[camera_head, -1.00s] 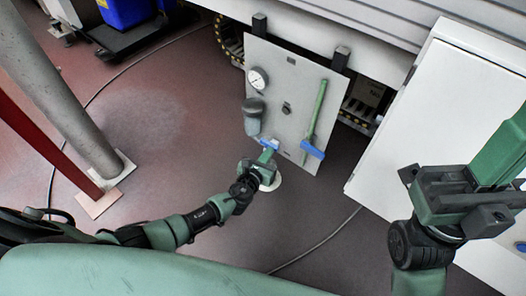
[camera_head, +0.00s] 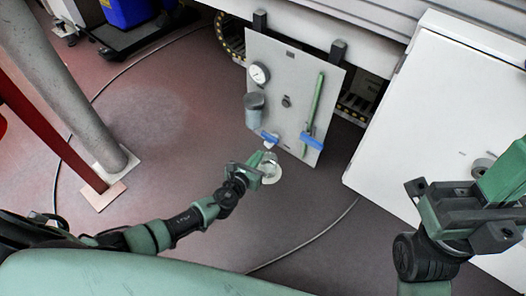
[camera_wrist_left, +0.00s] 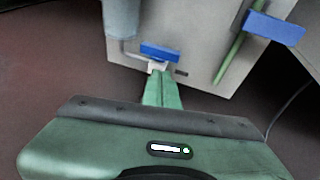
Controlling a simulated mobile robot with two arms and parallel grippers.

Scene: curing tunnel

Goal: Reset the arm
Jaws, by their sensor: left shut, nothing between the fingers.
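My left gripper (camera_head: 268,160) is in front of the lower edge of a grey panel, its arm reaching in from the left. In the left wrist view its green fingers (camera_wrist_left: 162,88) are together with nothing between them. Their tips point at a small blue lever (camera_wrist_left: 160,52) on a pale fitting under the grey cup; whether they touch the fitting I cannot tell. That lever also shows in the head view (camera_head: 264,137). My right gripper (camera_head: 450,208) is at the lower right in front of a white cabinet; its finger opening is unclear.
The panel (camera_head: 297,75) carries a gauge (camera_head: 258,74), a grey cup (camera_head: 254,107) and a green pipe (camera_head: 313,105) with a second blue lever (camera_head: 312,139). The white cabinet (camera_head: 435,110) stands right. A grey post (camera_head: 75,90) and red post (camera_head: 45,140) stand left. A cable crosses the open floor.

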